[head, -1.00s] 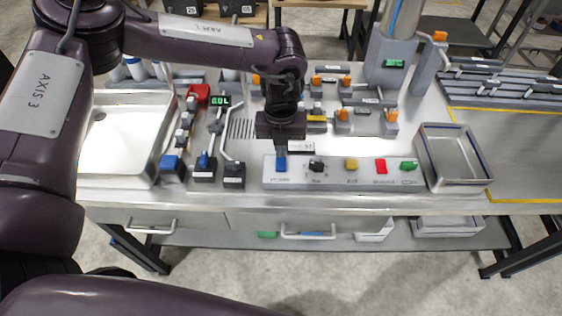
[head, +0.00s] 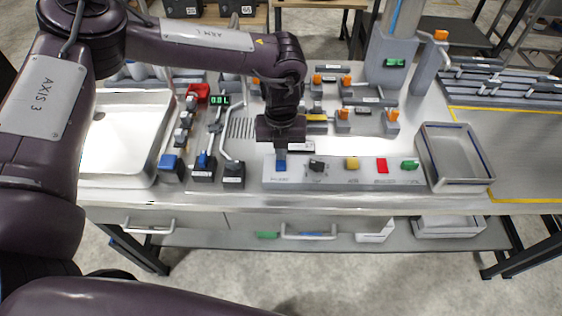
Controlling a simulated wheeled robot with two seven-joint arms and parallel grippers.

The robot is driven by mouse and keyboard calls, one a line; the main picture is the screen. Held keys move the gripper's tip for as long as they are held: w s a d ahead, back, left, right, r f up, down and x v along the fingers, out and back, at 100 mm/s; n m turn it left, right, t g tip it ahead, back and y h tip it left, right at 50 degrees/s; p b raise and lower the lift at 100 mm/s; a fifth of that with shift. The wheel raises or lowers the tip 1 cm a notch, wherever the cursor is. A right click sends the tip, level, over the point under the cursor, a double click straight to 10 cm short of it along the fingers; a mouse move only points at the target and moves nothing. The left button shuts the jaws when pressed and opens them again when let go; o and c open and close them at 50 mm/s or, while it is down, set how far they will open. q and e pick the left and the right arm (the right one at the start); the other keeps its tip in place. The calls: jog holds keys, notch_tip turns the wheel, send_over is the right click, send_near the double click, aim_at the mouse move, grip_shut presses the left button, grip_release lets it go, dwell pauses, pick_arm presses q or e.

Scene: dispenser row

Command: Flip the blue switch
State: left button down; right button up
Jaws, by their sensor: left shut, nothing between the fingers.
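A grey switch panel (head: 332,183) lies along the front of the bench. The blue switch (head: 281,164) is at its left end, with black, yellow, red and green switches to the right. My left gripper (head: 281,150) points down, shut and empty, directly above the blue switch. Its fingertips are at or just over the switch's top; I cannot tell if they touch. My right gripper is not in view.
A white tray (head: 92,150) is at the left and a metal tray (head: 485,184) at the right. Levers with blue and black bases stand left of the panel. Dispensers with orange tops stand behind it.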

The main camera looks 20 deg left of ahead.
pick_arm(q)
jog(key=shift+f, duration=0.2)
jog(key=shift+r+p, duration=2.75)
jog(key=shift+r, duration=0.8)
